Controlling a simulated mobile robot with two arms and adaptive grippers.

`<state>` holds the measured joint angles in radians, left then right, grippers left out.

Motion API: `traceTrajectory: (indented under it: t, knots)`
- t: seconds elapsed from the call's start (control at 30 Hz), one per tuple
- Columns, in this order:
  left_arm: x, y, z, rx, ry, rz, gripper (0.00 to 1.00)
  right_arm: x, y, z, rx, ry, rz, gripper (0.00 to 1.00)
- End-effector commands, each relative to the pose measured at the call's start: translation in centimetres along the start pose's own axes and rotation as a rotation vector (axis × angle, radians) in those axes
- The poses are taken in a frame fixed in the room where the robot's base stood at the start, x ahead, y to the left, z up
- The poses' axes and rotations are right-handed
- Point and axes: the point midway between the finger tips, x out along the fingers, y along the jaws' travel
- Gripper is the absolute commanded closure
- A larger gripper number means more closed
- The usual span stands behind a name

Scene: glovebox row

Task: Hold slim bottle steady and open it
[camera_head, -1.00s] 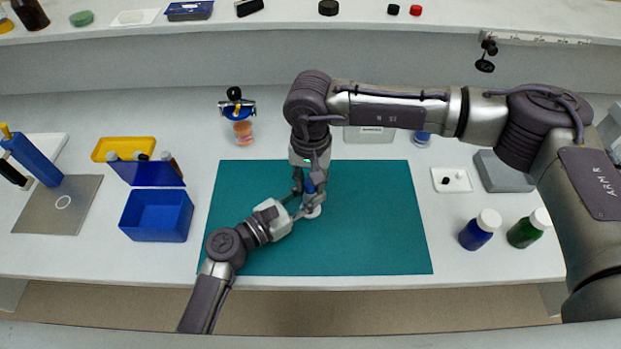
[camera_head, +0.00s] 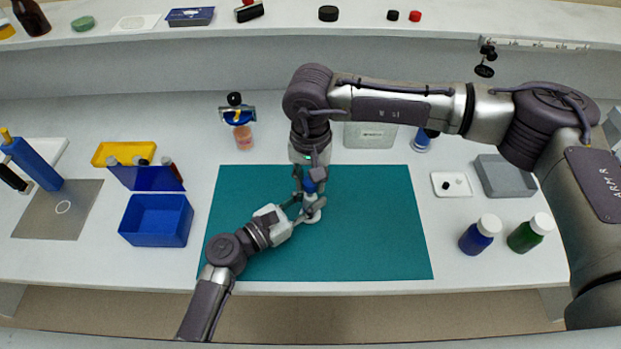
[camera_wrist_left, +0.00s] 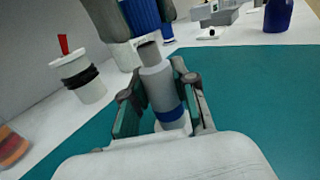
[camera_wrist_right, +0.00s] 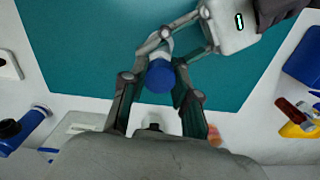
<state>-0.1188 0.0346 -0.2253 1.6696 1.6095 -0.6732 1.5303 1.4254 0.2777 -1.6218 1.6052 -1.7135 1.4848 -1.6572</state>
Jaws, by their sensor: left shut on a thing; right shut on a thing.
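The slim bottle (camera_wrist_left: 158,82) is pale grey with a blue band and stands upright on the teal mat (camera_head: 370,240). In the head view the slim bottle (camera_head: 312,213) is partly hidden by fingers. My left gripper (camera_head: 306,208) is shut around its body. My right gripper (camera_head: 311,185) points down from above and is shut on the ribbed blue cap (camera_wrist_left: 140,14). The cap also shows between the fingers in the right wrist view (camera_wrist_right: 159,76). In the left wrist view the bare bottle neck shows below the cap, and the cap looks apart from it.
A blue bin (camera_head: 157,222) stands left of the mat. A blue bottle (camera_head: 480,234) and a green bottle (camera_head: 530,233) with white caps stand to the right, near a small white tray (camera_head: 451,185) and a grey box (camera_head: 503,175). Most of the mat is clear.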

Motion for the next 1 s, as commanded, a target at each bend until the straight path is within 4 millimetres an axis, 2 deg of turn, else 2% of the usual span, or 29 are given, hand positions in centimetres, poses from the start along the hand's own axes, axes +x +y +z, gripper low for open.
traceTrajectory:
  t: [0.23,0.5,0.73,0.77,0.93,1.0]
  knots:
    - [0.0,0.0,-0.1,0.000,0.002,0.000,1.00,-0.5,0.0,0.0,0.000,0.001,-0.001,1.00]
    - [0.0,0.0,-0.1,-0.001,0.002,0.000,1.00,-3.7,-0.1,-0.1,-0.001,0.003,-0.002,1.00]
    - [0.0,0.0,-0.1,-0.001,0.002,0.000,1.00,-4.0,0.0,0.0,0.000,0.000,0.000,1.00]
    - [0.0,0.0,-0.1,-0.001,0.002,0.000,0.71,-4.0,0.0,0.0,0.000,0.000,0.000,1.00]
    - [0.0,0.0,-0.1,0.000,0.002,0.000,0.43,-4.0,0.0,0.0,0.000,0.000,0.000,1.00]
    - [0.0,0.0,-0.1,0.000,0.001,0.000,0.43,-4.0,0.0,0.0,0.000,0.000,0.000,1.00]
